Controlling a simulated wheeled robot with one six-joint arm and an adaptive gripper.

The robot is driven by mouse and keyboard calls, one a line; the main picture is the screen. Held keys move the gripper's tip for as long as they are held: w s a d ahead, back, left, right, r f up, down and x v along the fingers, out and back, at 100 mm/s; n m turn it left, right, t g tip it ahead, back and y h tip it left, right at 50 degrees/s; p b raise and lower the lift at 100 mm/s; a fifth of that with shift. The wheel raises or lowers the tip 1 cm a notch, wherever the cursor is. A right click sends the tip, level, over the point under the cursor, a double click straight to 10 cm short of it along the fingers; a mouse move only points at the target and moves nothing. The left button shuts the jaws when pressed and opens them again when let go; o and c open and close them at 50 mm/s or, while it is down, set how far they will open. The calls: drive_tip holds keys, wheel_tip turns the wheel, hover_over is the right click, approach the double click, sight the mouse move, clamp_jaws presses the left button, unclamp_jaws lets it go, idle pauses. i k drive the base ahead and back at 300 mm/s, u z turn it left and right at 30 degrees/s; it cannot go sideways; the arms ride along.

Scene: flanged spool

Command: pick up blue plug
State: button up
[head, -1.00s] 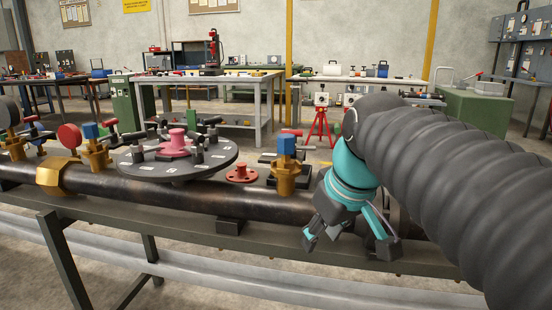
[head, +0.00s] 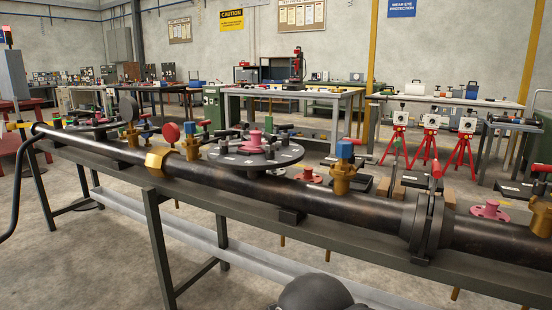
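A blue square-sided plug (head: 345,150) sits on top of a brass fitting (head: 342,178) on the near side of the bench, right of the round dark plate. A second, smaller blue piece (head: 190,129) tops another brass fitting (head: 191,148) farther left. The frames do not show which of the two is the blue plug. My gripper is out of view. Only a dark rounded part of my arm shows at the bottom edge, well below the pipe.
A long dark pipe (head: 310,203) runs along the bench, with a bolted flange (head: 428,226) at right. The round plate (head: 240,154) carries a pink spool piece (head: 255,140) and several dark handles. A red flanged piece (head: 308,174) lies beside the right-hand brass fitting.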

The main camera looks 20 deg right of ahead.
sight(344, 147)
drive_tip(key=u, duration=1.55)
drive_tip(key=i, duration=1.65)
drive_tip(key=z, duration=3.4)
